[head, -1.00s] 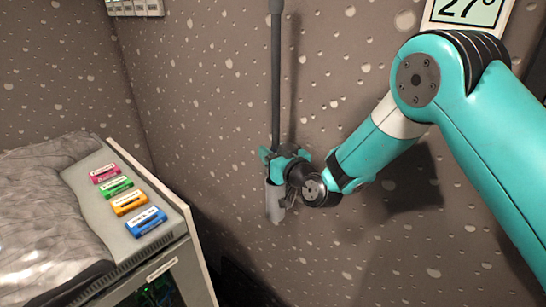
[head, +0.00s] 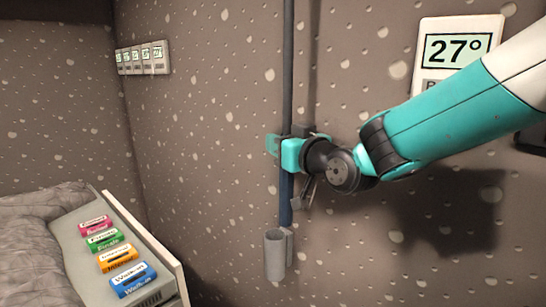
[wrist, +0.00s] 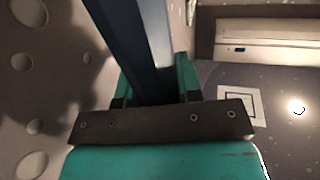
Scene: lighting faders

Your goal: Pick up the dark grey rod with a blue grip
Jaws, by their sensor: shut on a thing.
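The dark grey rod (head: 288,60) stands upright along the wall in the head view, its top out of frame. Its blue grip (head: 286,200) shows just below my gripper (head: 284,150). My gripper is shut on the rod around the grip. The rod's lower end is above the grey wall holder cup (head: 275,255), to the right of its open mouth or behind it; I cannot tell which. In the wrist view the rod (wrist: 140,45) runs up between the two teal fingers of my gripper (wrist: 152,85).
A console (head: 75,250) with several coloured labelled blocks stands at the lower left. A thermostat panel (head: 458,50) reading 27° hangs on the wall at the upper right. A row of small displays (head: 143,58) is on the wall at the upper left.

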